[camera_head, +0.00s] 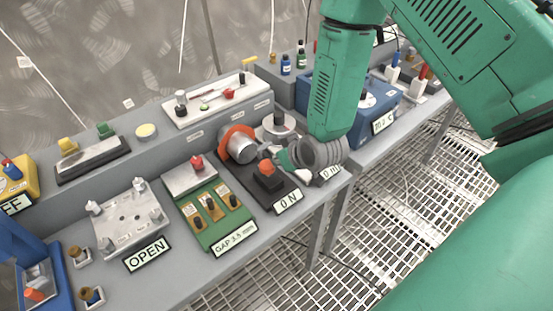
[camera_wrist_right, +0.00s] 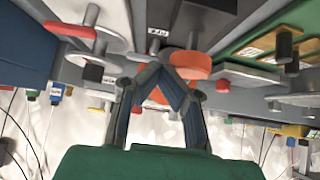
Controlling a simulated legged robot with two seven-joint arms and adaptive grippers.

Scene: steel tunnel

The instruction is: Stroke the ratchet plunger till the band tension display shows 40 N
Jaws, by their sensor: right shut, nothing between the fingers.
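The tension unit has a dark base (camera_head: 228,171), a grey drum with an orange band (camera_head: 235,137), and a black block with an orange knob (camera_head: 267,168), which looks like the ratchet plunger. Its display (camera_head: 288,200) reads 0 N. My right gripper (camera_head: 268,151) is shut and empty, close to the knob on the drum side. In the wrist view the shut fingertips (camera_wrist_right: 168,66) lie beside or overlap the orange knob (camera_wrist_right: 190,64); I cannot tell whether they touch. More orange, probably the band (camera_wrist_right: 156,97), shows between the fingers. My left gripper is out of view.
A green GAP 3.5 mm unit (camera_head: 217,228) stands left of the tension unit, and a grey plate with an OPEN sign (camera_head: 147,254) further left. A blue box (camera_head: 372,108) stands beyond my right arm. The bench's front edge drops to a grated floor (camera_head: 400,215).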

